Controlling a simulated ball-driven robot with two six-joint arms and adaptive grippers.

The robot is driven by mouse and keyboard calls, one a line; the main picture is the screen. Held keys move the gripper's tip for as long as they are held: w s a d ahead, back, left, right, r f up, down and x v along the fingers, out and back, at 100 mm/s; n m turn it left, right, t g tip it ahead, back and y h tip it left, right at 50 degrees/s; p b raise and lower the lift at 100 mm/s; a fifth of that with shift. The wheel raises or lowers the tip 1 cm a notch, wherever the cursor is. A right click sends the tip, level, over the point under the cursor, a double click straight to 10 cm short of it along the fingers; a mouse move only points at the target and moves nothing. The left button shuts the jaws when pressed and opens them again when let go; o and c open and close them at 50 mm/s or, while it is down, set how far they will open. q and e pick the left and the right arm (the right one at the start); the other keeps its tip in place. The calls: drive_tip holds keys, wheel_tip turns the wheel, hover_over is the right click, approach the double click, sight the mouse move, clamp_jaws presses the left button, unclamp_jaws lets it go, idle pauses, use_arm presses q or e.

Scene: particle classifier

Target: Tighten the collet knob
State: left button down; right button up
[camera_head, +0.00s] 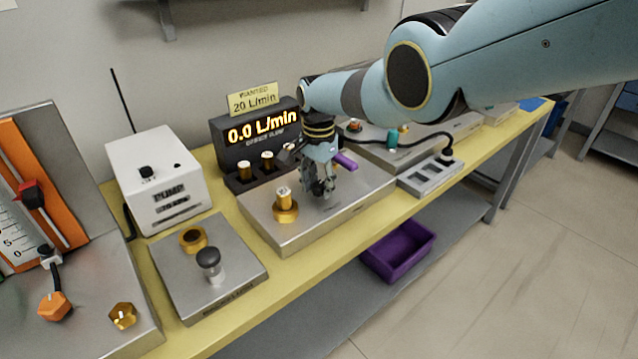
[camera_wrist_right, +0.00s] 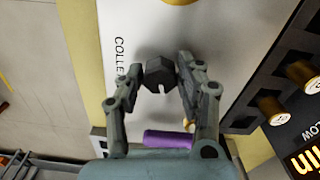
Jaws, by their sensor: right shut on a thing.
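The collet knob (camera_wrist_right: 158,74) is dark and six-sided with a pale slot. It stands on the steel plate (camera_wrist_right: 225,38), beside lettering that starts "COLLE". My right gripper (camera_wrist_right: 159,68) has one finger on each side of the knob and is shut on it. In the head view my right gripper (camera_head: 322,188) points down over the plate (camera_head: 300,235), and its fingers hide the knob. My left gripper is in neither view.
A brass fitting (camera_head: 285,207) stands left of my gripper on the same plate. A purple piece (camera_head: 345,161) lies close behind it. The flow display (camera_head: 260,133) reads 0.0 L/min. A white pump box (camera_head: 155,178) stands further left.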

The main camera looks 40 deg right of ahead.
sight(319, 184)
drive_tip(key=shift+m, duration=1.5)
drive_tip(key=o, duration=1.1)
drive_tip(key=shift+o, duration=0.2)
drive_tip(key=shift+w+r, duration=0.15)
drive_tip(key=shift+r, duration=0.65)
wheel_tip(319, 184, up, 10)
drive_tip(key=shift+r, duration=0.2)
